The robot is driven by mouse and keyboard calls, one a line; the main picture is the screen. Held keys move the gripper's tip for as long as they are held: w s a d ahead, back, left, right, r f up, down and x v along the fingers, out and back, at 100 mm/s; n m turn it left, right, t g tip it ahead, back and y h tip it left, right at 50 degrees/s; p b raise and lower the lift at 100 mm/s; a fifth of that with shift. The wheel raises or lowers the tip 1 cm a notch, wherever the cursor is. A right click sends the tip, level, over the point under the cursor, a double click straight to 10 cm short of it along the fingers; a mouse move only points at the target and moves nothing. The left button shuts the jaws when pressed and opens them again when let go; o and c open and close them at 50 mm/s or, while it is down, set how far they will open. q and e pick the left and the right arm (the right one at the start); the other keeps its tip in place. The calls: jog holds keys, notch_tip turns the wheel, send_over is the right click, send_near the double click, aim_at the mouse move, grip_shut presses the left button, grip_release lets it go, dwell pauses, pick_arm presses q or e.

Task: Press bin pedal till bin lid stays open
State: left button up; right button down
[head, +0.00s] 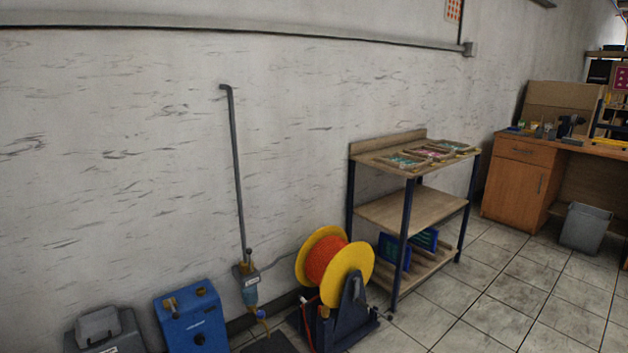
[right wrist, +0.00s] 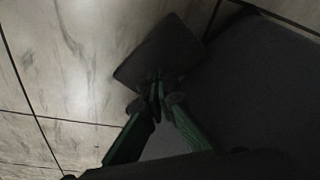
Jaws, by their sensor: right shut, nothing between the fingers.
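In the right wrist view a dark, flat, roughly square plate (right wrist: 160,52), which looks like the bin pedal, lies low over the tiled floor. A large dark body (right wrist: 260,90), likely the bin's side, fills the right of that view. My right gripper (right wrist: 158,90) is shut and empty, its fingertips at the plate's near edge. Whether they touch it or are just above it I cannot tell. The lid does not show in the right wrist view, and I cannot make out a pedal bin in the head view. My left gripper is not in view.
In the head view a blue box (head: 192,318), a grey box (head: 105,330), a yellow reel with orange hose (head: 347,272) and a shelf rack (head: 413,162) stand along the wall. A grey container (head: 586,228) stands by the wooden desk (head: 520,180).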

notch_tip(320, 180, down, 2)
jog(key=shift+s+b, duration=0.1)
jog(key=shift+b, duration=0.35)
jog(key=shift+r, duration=0.15)
jog(key=shift+f, duration=0.25)
dwell(0.4)
jog(key=shift+f, duration=0.6)
jog(key=shift+d, duration=0.15)
dwell(0.5)
